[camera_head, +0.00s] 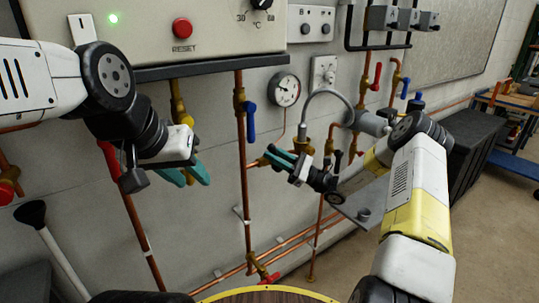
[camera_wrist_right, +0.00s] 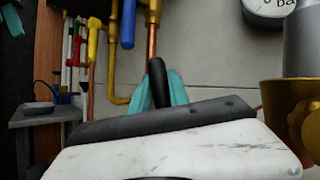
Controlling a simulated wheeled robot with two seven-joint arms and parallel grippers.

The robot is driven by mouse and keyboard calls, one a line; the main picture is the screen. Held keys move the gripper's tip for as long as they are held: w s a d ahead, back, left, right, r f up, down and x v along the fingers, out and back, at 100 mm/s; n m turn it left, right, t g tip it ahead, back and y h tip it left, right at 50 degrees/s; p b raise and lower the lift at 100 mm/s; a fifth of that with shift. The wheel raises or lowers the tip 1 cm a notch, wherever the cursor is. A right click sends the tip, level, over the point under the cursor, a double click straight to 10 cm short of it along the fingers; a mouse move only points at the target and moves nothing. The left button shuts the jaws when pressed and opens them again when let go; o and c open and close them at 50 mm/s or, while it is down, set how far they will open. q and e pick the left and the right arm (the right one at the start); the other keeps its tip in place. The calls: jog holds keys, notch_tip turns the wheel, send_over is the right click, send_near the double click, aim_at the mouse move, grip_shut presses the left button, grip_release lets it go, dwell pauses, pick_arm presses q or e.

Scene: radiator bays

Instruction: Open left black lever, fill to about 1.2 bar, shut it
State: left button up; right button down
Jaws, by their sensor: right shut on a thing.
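My right gripper (camera_head: 282,157) is shut on a black lever (camera_wrist_right: 158,82), which stands between its teal fingers in the right wrist view. In the head view the fingers mostly hide this lever, at the brass valve left of the grey hose (camera_head: 327,92). Another black lever (camera_head: 338,158) shows further right, beside the hose's other end. The round pressure gauge (camera_head: 286,89) hangs above; its needle is too small to read exactly. My left gripper (camera_head: 186,174) is at the left with its teal fingers apart and empty, touching no lever.
The boiler casing with a red reset button (camera_head: 182,28) is above. A blue lever (camera_head: 249,118) and red levers (camera_head: 377,76) sit on nearby copper pipes. A plunger (camera_head: 40,222) stands at the left. Dark boxes (camera_head: 465,150) stand along the wall at right; floor there is open.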

jog(key=shift+w+d+r+m+t+y, duration=0.15)
jog(key=shift+d+m+t, duration=0.1)
jog(key=shift+m+t, duration=0.55)
jog(key=shift+w+d+f+m+t+y, duration=0.1)
jog(key=shift+w+d+m+t, duration=0.15)
jog(key=shift+m+t, duration=0.5)
jog(key=shift+w+d+r+m+t+y, duration=0.15)
jog(key=shift+d+m+t, duration=0.15)
jog(key=shift+m+t, duration=0.5)
jog(key=shift+m, duration=0.25)
jog(key=c, duration=1.3)
grip_release()
jog(key=shift+o, duration=0.2)
jog(key=shift+f, duration=0.1)
jog(key=v, duration=0.7)
jog(key=shift+d+f, duration=0.2)
jog(key=shift+d, duration=0.15)
jog(key=shift+s, duration=0.15)
